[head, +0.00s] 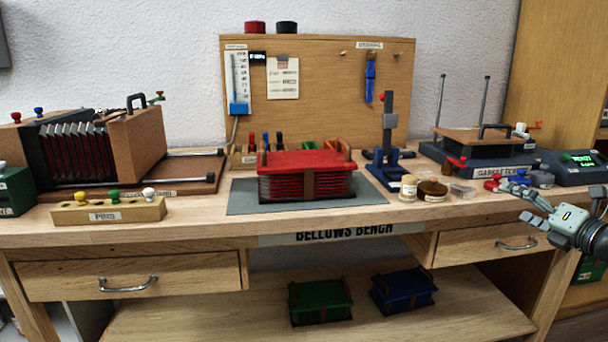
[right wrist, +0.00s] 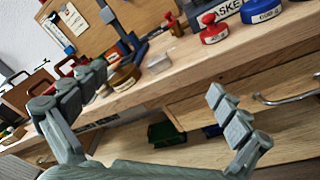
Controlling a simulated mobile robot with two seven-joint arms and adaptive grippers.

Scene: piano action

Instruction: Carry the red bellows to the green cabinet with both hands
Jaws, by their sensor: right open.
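The red bellows (head: 305,162) sits upright on a grey mat (head: 245,197) in the middle of the bench. It has a red top, dark red folds, a brown strap in front and a wooden handle at each end. My right gripper (head: 517,202) is open and empty at the bench's right front edge, well to the right of the bellows. In the right wrist view its fingers (right wrist: 158,88) are spread wide with nothing between them. My left gripper is not in view. I cannot make out a green cabinet for certain; a green object (head: 588,269) shows low at the right edge.
A wooden pins block (head: 108,210) stands left. Green (head: 320,301) and blue (head: 403,290) bellows rest on the lower shelf.

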